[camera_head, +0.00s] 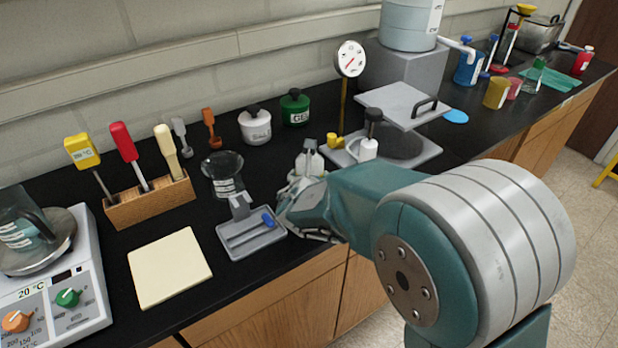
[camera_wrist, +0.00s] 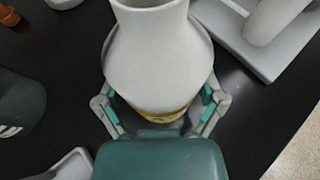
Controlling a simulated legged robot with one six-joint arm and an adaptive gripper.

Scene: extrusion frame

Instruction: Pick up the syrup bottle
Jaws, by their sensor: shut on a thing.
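A white bottle (camera_head: 311,160) with a grey top stands upright near the middle of the black counter in the head view. In the wrist view the bottle (camera_wrist: 160,58) fills the upper middle, with a narrow neck, wide shoulders and a yellow band low on its body. I take it to be the syrup bottle; no readable name shows. My gripper (camera_head: 302,188) is shut on it, with a finger on either side of its lower body. My arm and hand hide the bottle's lower part and base in the head view. I cannot tell whether it touches the counter.
A grey tray with a blue piece (camera_head: 250,238) and a glass beaker (camera_head: 223,175) stand close left of my gripper. A grey press with a raised lid (camera_head: 402,103) is behind to the right. A cream board (camera_head: 170,268) lies at the front left.

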